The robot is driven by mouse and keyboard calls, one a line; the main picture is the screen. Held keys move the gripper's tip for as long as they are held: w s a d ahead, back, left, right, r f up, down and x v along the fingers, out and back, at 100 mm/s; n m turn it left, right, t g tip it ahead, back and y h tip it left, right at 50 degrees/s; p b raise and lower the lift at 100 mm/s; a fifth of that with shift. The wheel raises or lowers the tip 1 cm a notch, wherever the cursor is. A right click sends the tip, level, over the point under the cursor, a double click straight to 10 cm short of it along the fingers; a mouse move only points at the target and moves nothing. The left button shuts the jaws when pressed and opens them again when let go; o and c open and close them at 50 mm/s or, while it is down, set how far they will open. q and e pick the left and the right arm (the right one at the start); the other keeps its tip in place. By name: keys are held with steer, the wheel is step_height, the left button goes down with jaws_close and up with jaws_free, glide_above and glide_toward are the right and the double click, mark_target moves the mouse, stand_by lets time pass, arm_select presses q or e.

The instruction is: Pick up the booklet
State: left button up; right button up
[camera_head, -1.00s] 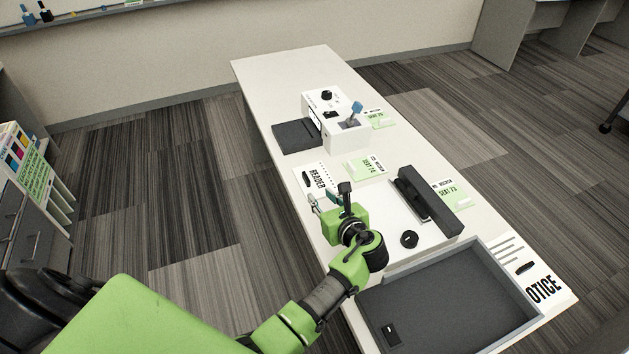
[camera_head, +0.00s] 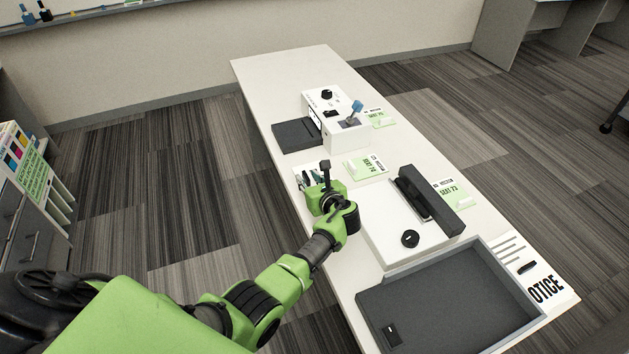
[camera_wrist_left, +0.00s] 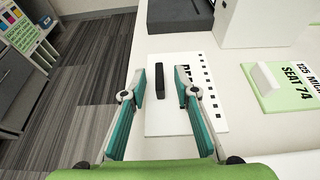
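A flat white sheet (camera_wrist_left: 163,122) with large black lettering and a row of black squares lies on the white table, under my left gripper; it looks like the booklet, though I cannot be sure. A small black bar (camera_wrist_left: 159,84) lies on it. In the head view my gripper hides most of the sheet. My left gripper (camera_head: 311,179) is open and empty above the sheet. In the left wrist view its two teal-padded fingers (camera_wrist_left: 161,76) are spread, with the bar between them. My right gripper is not in view.
A dark flat pad (camera_head: 297,135) and a white control box (camera_head: 346,133) stand beyond. A green SEAT 74 card (camera_head: 372,166) lies to the right. A white device (camera_head: 395,243) and a grey tray (camera_head: 450,310) are nearer. The table's far end is clear.

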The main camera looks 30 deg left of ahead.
arm_select(q)
steer(key=shift+w+a+f, duration=0.15)
steer(key=shift+w+a, duration=0.05)
steer(key=shift+a, duration=0.1)
jaws_close()
